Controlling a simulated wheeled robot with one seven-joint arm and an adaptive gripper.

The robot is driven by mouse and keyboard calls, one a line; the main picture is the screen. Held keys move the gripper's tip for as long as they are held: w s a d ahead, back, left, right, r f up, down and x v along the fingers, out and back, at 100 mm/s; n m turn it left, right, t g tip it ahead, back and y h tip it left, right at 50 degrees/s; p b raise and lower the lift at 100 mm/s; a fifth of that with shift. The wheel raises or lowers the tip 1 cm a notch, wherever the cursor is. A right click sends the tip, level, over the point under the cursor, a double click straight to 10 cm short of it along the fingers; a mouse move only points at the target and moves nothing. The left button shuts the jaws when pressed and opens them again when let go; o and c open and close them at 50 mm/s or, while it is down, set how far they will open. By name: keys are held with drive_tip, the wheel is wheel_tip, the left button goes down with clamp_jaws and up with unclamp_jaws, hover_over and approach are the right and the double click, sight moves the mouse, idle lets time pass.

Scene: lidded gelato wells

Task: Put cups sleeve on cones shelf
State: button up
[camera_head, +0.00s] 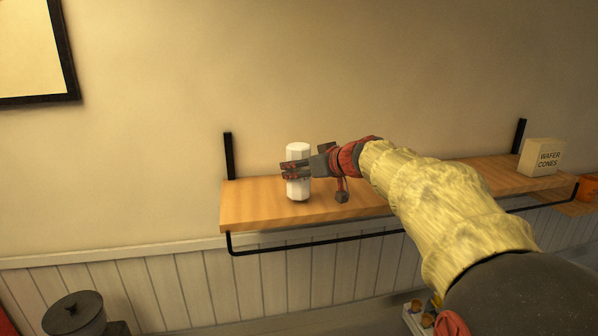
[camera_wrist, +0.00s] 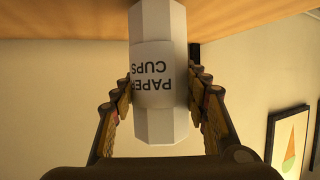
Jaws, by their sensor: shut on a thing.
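The cups sleeve (camera_head: 298,188) is a white faceted upright cylinder at the left part of the wooden shelf (camera_head: 250,203). In the wrist view the sleeve (camera_wrist: 158,70) shows a "PAPER CUPS" label, upside down in the picture. My gripper (camera_head: 296,170) is shut around the sleeve's middle, with one finger on each side in the wrist view (camera_wrist: 160,95). The sleeve's base appears at the shelf surface; I cannot tell whether it rests on it or hangs just above. The shelf also shows at the top of the wrist view (camera_wrist: 230,18).
A box marked "WAFER CONES" (camera_head: 541,158) stands at the shelf's right end, beside an orange container (camera_head: 588,188). Black brackets (camera_head: 229,157) and a rail (camera_head: 300,246) frame the shelf. A dark lidded pot (camera_head: 74,313) is at lower left. My arm hides the shelf's middle.

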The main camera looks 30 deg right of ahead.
drive_tip(key=shift+f, duration=0.4)
drive_tip(key=shift+f, duration=0.2)
drive_tip(key=o, duration=1.2)
drive_tip(key=shift+r, duration=0.1)
drive_tip(key=shift+s+r, duration=0.2)
drive_tip(key=shift+s, duration=0.05)
drive_tip(key=b+v, duration=0.1)
drive_tip(key=v, duration=1)
drive_tip(key=shift+s, duration=0.3)
